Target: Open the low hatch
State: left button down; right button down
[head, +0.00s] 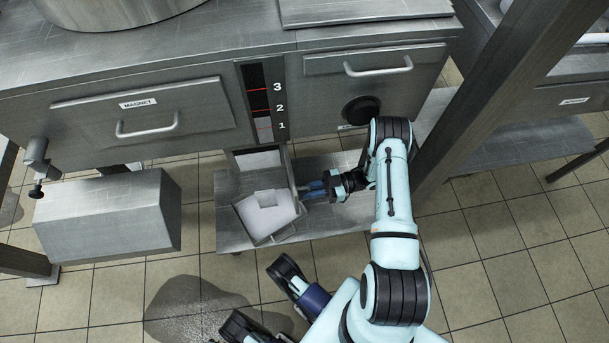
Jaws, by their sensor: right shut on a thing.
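The low hatch appears to be the narrow plate (291,172) under the cabinet, below the level gauge. I see it nearly edge-on, standing out from the right side of a small opening (258,160) with white material inside. My right gripper (305,191) is shut at the plate's outer end, beside the right wall of a metal bin. The gripped part is small and mostly hidden by the fingers, so I cannot tell its shape.
The open metal bin (272,238) with white contents stands tilted on the low shelf (232,236). A drawer marked MAGNET (150,115), a grey box (108,217) and a black knob (361,109) are nearby. A slanted post (490,95) stands right of my arm. A wet patch (190,308) lies on the floor.

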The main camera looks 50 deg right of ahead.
pick_arm(q)
jog(key=shift+s+d, duration=0.1)
jog(key=shift+d, duration=0.05)
pick_arm(e)
jog(key=shift+s+d, duration=0.15)
jog(key=shift+d, duration=0.2)
jog(key=c, duration=1.3)
grip_release()
jog(key=shift+o, duration=0.2)
